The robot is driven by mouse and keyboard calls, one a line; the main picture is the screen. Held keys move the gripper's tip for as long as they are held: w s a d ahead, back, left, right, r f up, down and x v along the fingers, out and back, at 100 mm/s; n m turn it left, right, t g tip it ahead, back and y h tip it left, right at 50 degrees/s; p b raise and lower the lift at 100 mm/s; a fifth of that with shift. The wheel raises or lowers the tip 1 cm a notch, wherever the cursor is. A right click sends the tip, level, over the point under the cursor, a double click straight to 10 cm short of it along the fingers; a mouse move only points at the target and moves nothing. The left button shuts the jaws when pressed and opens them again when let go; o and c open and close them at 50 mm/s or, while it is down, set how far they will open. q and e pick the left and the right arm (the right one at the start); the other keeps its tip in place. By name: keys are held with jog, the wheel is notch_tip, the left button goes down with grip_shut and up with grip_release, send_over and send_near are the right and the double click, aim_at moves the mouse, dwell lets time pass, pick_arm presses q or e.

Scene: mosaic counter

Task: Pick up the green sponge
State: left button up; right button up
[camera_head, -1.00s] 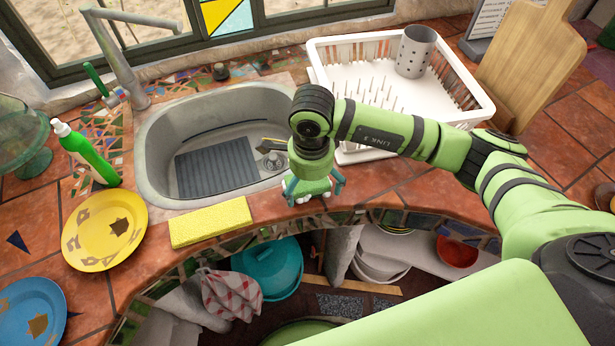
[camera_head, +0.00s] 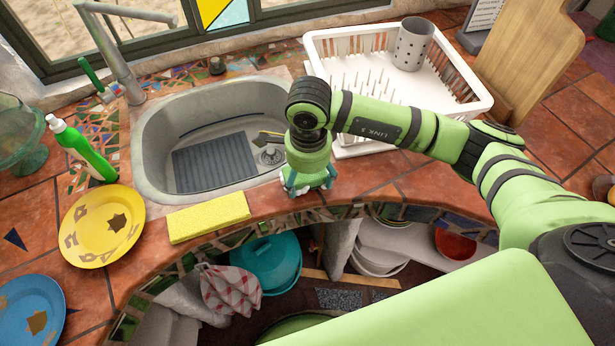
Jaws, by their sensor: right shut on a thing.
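My right gripper (camera_head: 308,190) is at the counter's front edge, just right of the sink's front corner. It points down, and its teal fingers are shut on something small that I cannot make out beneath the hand. No green sponge shows clearly in the head view. A yellow sponge (camera_head: 208,217) lies flat on the counter in front of the sink, left of my right gripper and apart from it. My left gripper is not in view.
The sink (camera_head: 155,150) with its tap (camera_head: 125,70) is behind. A white dish rack (camera_head: 345,50) stands at back right. A green bottle (camera_head: 85,150), yellow plate (camera_head: 75,240) and blue plate (camera_head: 15,310) are at left. Open shelves with basins lie below the counter edge.

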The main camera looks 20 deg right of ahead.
notch_tip(320, 180, up, 2)
jog(key=shift+r+b, duration=0.25)
jog(key=shift+b, duration=0.45)
jog(key=s+d+r+b, duration=0.4)
jog(key=s+d+r, duration=0.3)
jog(key=d, duration=0.2)
jog(key=shift+d+r, duration=0.2)
jog(key=shift+r, duration=0.1)
jog(key=shift+c, duration=0.4)
